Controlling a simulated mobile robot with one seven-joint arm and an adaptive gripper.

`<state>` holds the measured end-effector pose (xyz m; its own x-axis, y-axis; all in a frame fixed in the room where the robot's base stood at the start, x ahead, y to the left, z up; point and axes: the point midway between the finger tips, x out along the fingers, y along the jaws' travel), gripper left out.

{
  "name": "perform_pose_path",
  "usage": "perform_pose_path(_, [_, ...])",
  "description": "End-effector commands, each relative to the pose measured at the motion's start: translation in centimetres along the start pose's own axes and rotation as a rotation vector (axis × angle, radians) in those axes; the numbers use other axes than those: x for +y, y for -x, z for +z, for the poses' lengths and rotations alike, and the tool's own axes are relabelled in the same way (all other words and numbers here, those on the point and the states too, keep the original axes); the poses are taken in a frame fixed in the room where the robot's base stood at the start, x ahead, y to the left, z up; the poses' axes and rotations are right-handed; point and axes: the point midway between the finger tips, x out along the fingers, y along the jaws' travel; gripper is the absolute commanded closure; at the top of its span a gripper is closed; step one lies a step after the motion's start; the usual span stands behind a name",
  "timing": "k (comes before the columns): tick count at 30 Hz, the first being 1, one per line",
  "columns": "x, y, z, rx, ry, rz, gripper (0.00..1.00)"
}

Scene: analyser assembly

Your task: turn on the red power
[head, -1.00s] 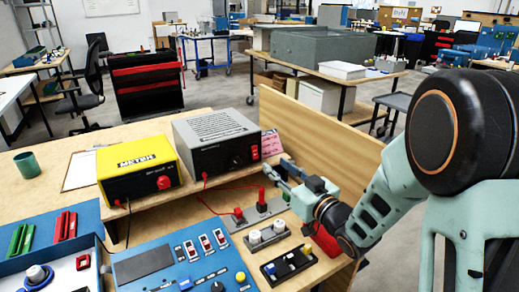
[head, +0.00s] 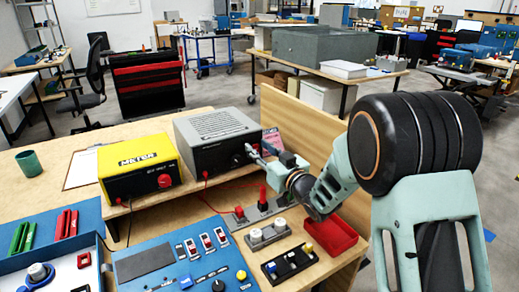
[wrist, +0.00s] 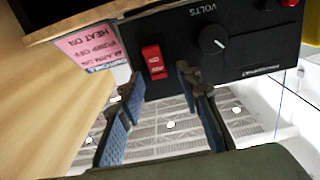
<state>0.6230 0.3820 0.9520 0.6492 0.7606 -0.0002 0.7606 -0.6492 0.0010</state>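The grey power supply (head: 215,128) stands on the raised shelf of the workbench. Its black front panel shows large in the wrist view (wrist: 245,50), with a red rocker switch (wrist: 153,62) and a round black knob marked VOLTS (wrist: 213,38). My gripper (head: 254,152) is at the right end of this panel in the head view and hides the red switch there. In the wrist view my gripper (wrist: 160,95) is open and empty, its fingers spread apart just short of the panel. The switch lies between the finger directions, nearer the left finger. I cannot tell whether any finger touches it.
A yellow meter (head: 138,165) stands left of the supply. A pink label (wrist: 90,47) is beside the panel. A wooden side board (head: 310,125) rises close to my arm. Below are red plugs with a cable (head: 239,212), a red tray (head: 335,236) and a blue control panel (head: 185,262).

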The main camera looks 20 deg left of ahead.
Motion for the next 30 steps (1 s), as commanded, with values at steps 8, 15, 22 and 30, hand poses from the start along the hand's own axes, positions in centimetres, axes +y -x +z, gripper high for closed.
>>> perform_pose_path(8, [0.02, 0.03, 0.0, 0.0, 0.0, 0.0, 0.82])
perform_pose_path(15, [0.02, 0.04, -0.01, 0.0, 0.0, 0.0, 1.0])
perform_pose_path(22, [0.09, 0.07, 0.5, 0.02, -0.001, 0.001, 1.0])
perform_pose_path(30, [0.1, 0.15, 0.84, 0.101, -0.001, 0.001, 1.0])
